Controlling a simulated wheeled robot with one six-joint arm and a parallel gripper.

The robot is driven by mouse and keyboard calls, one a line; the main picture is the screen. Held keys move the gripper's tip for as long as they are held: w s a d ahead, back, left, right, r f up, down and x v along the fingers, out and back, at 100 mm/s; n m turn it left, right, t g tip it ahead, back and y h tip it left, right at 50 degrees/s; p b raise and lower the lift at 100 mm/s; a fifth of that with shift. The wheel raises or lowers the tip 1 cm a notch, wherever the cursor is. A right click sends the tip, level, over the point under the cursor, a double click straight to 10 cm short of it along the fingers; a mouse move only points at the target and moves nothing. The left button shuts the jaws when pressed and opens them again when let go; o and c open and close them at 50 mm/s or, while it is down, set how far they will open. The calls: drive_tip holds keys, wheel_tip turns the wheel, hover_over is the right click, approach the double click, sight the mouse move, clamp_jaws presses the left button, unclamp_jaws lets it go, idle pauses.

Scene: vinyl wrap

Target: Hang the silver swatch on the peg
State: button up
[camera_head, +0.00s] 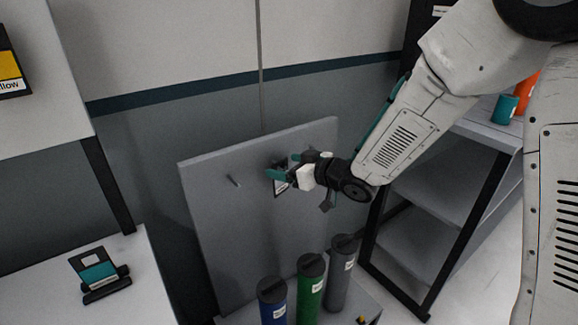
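A small dark swatch with a pale lower part (281,187) is at the grey upright board, right at my gripper; its colour is too small to confirm as silver. My gripper (286,166) has teal fingertips, one on each side of the swatch's upper part. I cannot tell whether they press on it, or whether the swatch hangs from something behind it. A thin bare peg (234,181) sticks out of the board to the left of my gripper. The swatch's upper edge is partly hidden by the fingers.
The grey board (215,225) stands behind blue (272,303), green (310,285) and grey (340,275) rolls. A black stand with a teal card (97,272) is on the left table. A shelf unit (445,185) is at right. The board left of my gripper is clear around the peg.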

drive_tip(key=s+d+f+m+g+h, duration=0.25)
drive_tip(key=s+d+h, duration=0.3)
drive_tip(key=d, duration=0.55)
drive_tip(key=s+d+f+m+g+h, duration=0.1)
drive_tip(key=s+d+m+h, duration=0.35)
drive_tip(key=d, duration=0.65)
drive_tip(key=s+d+r+m+g, duration=0.1)
drive_tip(key=s+r, duration=0.3)
drive_tip(key=s, duration=0.4)
drive_tip(key=s+d+r+m+g+h, duration=0.1)
drive_tip(key=s+r, duration=0.3)
drive_tip(key=s, duration=0.5)
drive_tip(key=s+d+r+g, duration=0.1)
drive_tip(key=s+r+g, duration=0.2)
drive_tip(key=s, duration=0.6)
drive_tip(key=shift+s+d+r+m, duration=0.15)
drive_tip(key=shift+d+r+m, duration=0.2)
drive_tip(key=shift+r, duration=0.55)
drive_tip(key=shift+a, duration=0.1)
